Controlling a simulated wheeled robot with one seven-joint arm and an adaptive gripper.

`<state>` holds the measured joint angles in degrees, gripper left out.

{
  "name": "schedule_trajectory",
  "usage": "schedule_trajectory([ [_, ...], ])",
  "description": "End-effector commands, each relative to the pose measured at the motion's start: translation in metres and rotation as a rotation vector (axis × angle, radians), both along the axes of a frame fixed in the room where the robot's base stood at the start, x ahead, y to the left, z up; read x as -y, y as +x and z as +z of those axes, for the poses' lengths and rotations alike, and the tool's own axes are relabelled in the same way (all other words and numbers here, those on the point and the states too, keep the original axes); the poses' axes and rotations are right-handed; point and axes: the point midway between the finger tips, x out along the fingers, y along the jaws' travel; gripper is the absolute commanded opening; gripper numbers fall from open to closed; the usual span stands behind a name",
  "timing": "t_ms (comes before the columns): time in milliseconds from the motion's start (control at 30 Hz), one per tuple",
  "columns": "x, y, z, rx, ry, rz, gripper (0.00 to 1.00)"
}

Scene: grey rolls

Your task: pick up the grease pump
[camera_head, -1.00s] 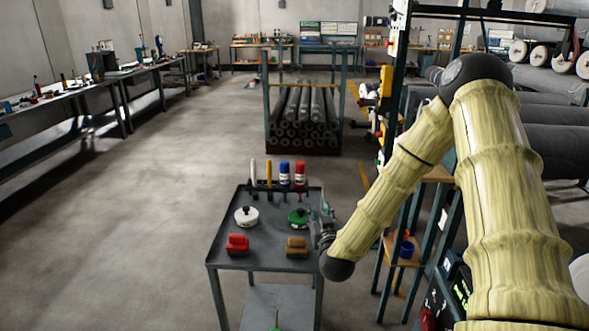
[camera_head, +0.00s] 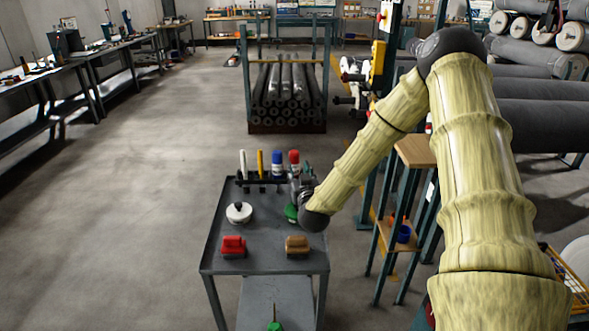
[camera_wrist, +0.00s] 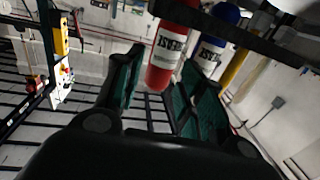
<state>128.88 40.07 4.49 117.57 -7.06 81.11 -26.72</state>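No thing is plainly recognisable as the grease pump. A red cylinder with a white label (camera_head: 294,160) and a blue one (camera_head: 277,161) stand in a rack at the back of the cart. In the wrist view the red cylinder (camera_wrist: 170,45) shows ahead of the gap between my fingers, with the blue one (camera_wrist: 209,50) to its right. My gripper (camera_wrist: 160,92) is open, its dark green fingers apart; I see no grip on anything. In the head view my gripper (camera_head: 301,187) is just in front of the red cylinder, partly hiding a green round object (camera_head: 291,213).
The grey cart (camera_head: 216,262) also carries a white round object (camera_head: 239,212), a red block (camera_head: 233,246) and a brown block (camera_head: 297,245). White (camera_head: 243,164) and yellow (camera_head: 261,164) sticks stand in the rack. A shelf stand (camera_head: 398,237) is right of the cart.

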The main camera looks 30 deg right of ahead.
Motion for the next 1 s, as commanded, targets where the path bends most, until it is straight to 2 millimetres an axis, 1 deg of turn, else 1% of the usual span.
schedule_trajectory([
  [300, 0.012, 0.037, -0.003, 0.001, -0.002, 0.001, 0.39],
  [400, 0.015, 0.044, -0.004, 0.000, -0.001, 0.002, 0.39],
  [500, 0.016, 0.048, -0.003, 0.001, 0.000, 0.002, 0.39],
  [700, 0.016, 0.048, -0.003, 0.001, 0.000, 0.003, 0.39],
  [733, 0.016, 0.048, -0.003, 0.001, 0.000, 0.003, 0.35],
  [867, 0.016, 0.048, -0.003, 0.000, 0.000, 0.003, 0.12],
  [900, 0.016, 0.048, -0.003, 0.000, 0.000, 0.003, 0.09],
  [1000, 0.016, 0.048, -0.002, 0.002, -0.001, 0.003, 0.09],
])
